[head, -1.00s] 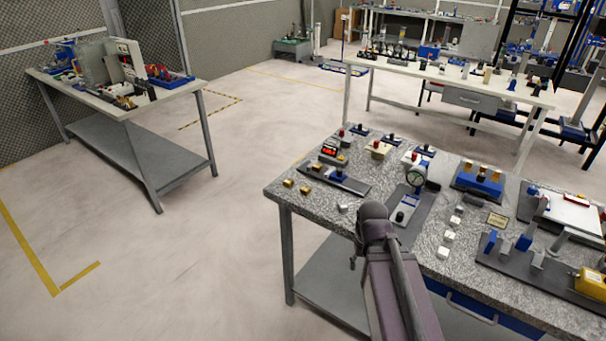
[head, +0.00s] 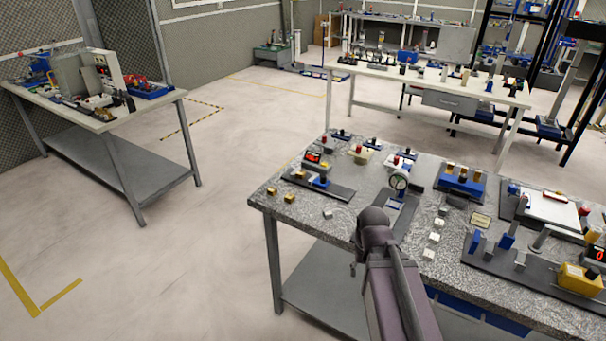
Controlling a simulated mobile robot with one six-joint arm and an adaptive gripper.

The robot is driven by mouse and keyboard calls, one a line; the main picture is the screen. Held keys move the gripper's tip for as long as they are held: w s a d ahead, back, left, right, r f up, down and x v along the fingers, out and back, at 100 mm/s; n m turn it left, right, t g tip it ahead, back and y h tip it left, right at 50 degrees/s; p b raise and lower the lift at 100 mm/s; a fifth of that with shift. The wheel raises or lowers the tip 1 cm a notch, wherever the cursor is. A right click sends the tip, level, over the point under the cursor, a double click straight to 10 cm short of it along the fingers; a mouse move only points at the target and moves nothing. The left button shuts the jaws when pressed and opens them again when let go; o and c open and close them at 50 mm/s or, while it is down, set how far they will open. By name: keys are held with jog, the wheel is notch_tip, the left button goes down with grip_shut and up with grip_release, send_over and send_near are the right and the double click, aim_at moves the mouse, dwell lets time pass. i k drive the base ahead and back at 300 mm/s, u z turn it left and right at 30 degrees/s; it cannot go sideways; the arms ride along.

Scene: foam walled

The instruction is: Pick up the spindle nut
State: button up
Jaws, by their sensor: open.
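Two small brass-coloured blocks, one the left brass piece (head: 271,191) and one the right brass piece (head: 288,198), lie near the left corner of the speckled grey bench (head: 310,234). A small silver-grey piece (head: 327,214) lies to their right. I cannot tell which of these small parts, if any, is the spindle nut. My arm reaches in from the bottom over the bench's front edge. My gripper (head: 355,262) is mostly hidden by my wrist; only a small dark part shows at its left, apart from all the small parts. Nothing is seen held.
A dark plate with a blue block (head: 320,183), a round dial gauge (head: 398,182), white blocks (head: 433,239) and a yellow box (head: 578,277) crowd the bench. A white table (head: 440,85) stands behind and another bench (head: 105,115) at left. Open floor lies between.

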aim_at(300, 174)
jog(key=i, duration=0.9)
jog(key=u, duration=0.05)
